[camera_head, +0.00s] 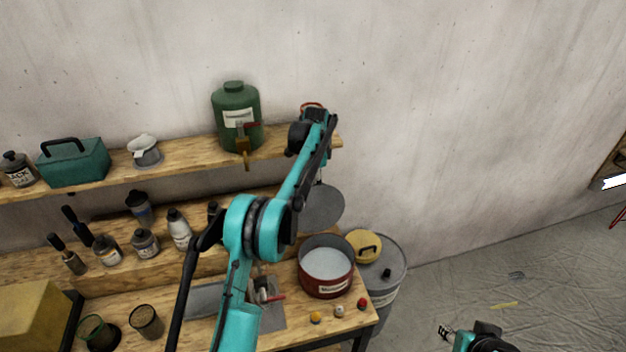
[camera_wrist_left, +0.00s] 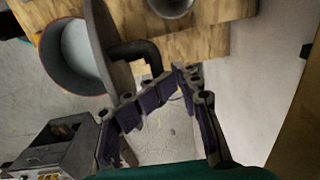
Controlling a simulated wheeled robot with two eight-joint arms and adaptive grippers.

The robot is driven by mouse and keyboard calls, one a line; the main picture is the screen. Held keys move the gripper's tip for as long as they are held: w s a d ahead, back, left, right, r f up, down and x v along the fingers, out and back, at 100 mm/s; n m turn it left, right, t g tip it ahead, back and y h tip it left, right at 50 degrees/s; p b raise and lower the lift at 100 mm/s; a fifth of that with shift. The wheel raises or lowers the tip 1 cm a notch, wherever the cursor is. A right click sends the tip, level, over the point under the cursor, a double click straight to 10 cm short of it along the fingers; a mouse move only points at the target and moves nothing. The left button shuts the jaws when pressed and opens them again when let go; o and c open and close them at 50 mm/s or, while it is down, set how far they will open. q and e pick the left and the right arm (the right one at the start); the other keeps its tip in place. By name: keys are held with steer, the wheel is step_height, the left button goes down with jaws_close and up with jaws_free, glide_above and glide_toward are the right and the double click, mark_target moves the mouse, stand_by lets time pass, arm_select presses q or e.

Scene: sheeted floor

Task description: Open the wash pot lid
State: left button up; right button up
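The red wash pot (camera_head: 326,285) stands on the right end of the wooden bench, uncovered, with pale contents. It also shows at the upper left of the left wrist view (camera_wrist_left: 60,80). The round grey lid (camera_head: 320,208) is off the pot, tilted, above and behind it; the left wrist view shows the lid edge-on (camera_wrist_left: 103,45). Its black handle (camera_wrist_left: 138,50) runs to my left fingertips. My left gripper (camera_wrist_left: 168,88) appears shut on that handle; the arm hides it in the head view. My right gripper (camera_head: 446,333) is low at the bottom right, over the floor, apart from everything.
A yellow lid with a handle (camera_head: 364,246) lies on a grey drum (camera_head: 390,280) beside the bench. Coloured knobs line the bench front. A green canister (camera_head: 236,115) and teal box (camera_head: 73,162) stand on the upper shelf. Bottles fill the left. The right floor is mostly clear.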

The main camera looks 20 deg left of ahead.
arm_select(q)
steer(key=shift+w+a+f, duration=0.15)
steer(key=shift+w+a, duration=0.05)
steer(key=shift+w, duration=0.1)
steer(key=shift+s+r, duration=0.15)
steer(key=shift+r, duration=0.3)
step_height(320, 180, up, 11)
steer(key=shift+d, duration=0.2)
steer(key=shift+s, duration=0.15)
